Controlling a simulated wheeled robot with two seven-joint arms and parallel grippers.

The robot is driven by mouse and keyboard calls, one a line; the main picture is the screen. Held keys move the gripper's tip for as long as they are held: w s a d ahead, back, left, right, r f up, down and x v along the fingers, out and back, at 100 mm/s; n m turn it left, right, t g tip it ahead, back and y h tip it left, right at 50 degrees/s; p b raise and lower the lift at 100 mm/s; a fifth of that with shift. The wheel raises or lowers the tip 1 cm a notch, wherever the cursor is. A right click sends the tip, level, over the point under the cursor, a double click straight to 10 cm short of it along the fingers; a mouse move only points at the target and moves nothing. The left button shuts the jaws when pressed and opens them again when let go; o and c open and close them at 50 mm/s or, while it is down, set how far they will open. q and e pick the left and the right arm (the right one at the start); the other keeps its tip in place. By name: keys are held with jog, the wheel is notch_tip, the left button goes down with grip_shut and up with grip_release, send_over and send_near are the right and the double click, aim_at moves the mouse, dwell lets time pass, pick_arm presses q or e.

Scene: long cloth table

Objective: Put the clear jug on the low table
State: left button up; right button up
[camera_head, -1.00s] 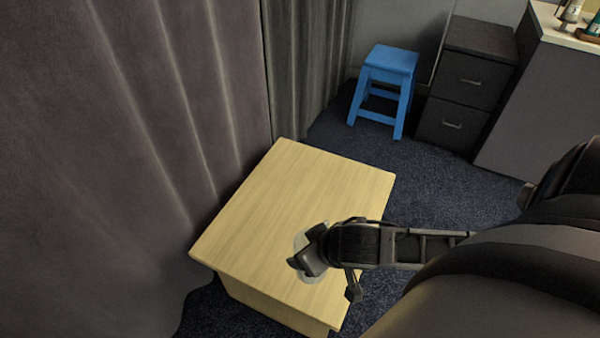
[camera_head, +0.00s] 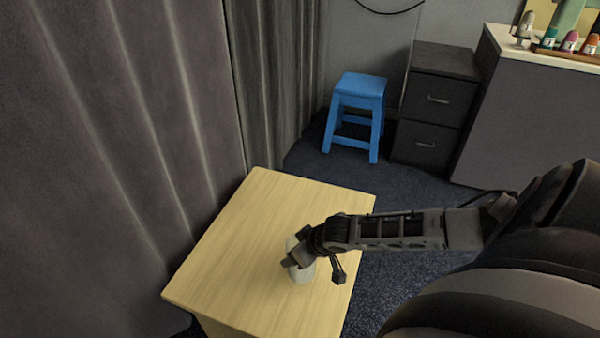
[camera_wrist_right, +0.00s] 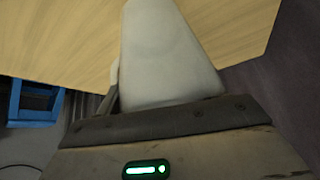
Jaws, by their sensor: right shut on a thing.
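The low table (camera_head: 225,255) is a light wooden block in the lower middle of the head view; its top also fills the upper part of the right wrist view (camera_wrist_right: 60,40). The clear jug (camera_head: 302,273) looks pale and whitish, partly hidden by my right gripper (camera_head: 300,255). In the right wrist view the jug (camera_wrist_right: 165,55) extends out from the gripper toward the tabletop. My right gripper is shut on the jug, over the table's near right part. I cannot tell whether the jug touches the tabletop. My left gripper is not in view.
Grey curtains (camera_head: 110,150) hang close along the table's left side. A blue stool (camera_head: 357,110) and a dark drawer cabinet (camera_head: 432,105) stand behind it. A counter (camera_head: 530,110) with bottles is at the right. The rest of the tabletop is clear.

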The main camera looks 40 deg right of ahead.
jog(key=f, duration=0.1)
jog(key=f+b, duration=0.1)
jog(key=f, duration=0.1)
jog(key=shift+w+d+f, duration=0.15)
jog(key=shift+w, duration=0.05)
jog(key=shift+f, duration=0.25)
jog(key=o, duration=1.2)
